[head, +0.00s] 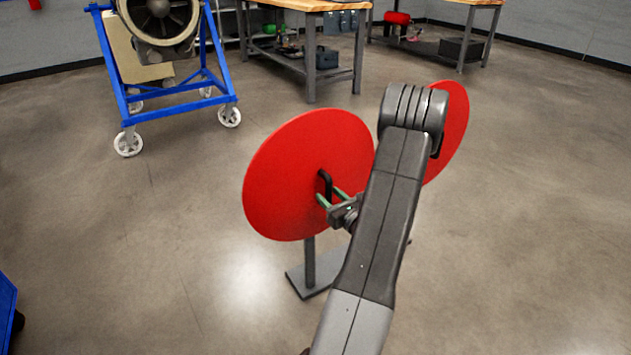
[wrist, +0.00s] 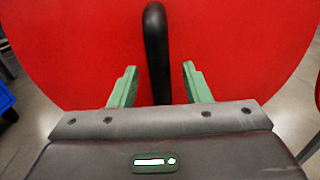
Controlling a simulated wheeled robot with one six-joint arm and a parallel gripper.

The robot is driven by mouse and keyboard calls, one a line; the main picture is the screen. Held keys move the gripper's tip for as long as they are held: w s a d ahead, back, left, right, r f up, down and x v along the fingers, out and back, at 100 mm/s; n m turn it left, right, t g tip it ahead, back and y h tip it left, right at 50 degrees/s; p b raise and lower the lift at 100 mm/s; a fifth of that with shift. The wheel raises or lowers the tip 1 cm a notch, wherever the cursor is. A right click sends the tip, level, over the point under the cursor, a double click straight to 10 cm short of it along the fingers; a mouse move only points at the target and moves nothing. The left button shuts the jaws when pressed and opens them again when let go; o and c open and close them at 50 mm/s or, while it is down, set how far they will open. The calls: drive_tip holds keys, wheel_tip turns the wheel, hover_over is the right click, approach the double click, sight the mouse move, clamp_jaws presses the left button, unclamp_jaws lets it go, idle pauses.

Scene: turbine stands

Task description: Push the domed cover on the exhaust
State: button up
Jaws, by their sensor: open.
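A round red cover (head: 290,175) with a black bar handle (head: 325,186) on its face is at the centre of the head view, by a grey stand (head: 310,262). Whether it is the domed one, I cannot tell. A second red disc (head: 455,125) is partly hidden behind my arm. My gripper (head: 329,194) is open at the first cover, green fingers apart. In the wrist view the black handle (wrist: 156,50) stands upright between the fingers (wrist: 159,67), with gaps on both sides. A turbine engine (head: 160,18) sits at upper left, cut off by the frame; which end shows is unclear.
The turbine rides on a blue wheeled frame (head: 180,95) with white casters. Workbenches (head: 310,5) stand at the back. A blue object (head: 6,310) is at the lower left edge. The concrete floor (head: 190,200) between the cover and the turbine is clear.

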clamp_jaws()
drive_tip(key=shift+s+d, duration=0.4)
drive_tip(key=shift+s, duration=0.1)
idle(0.5)
drive_tip(key=shift+v, duration=0.85)
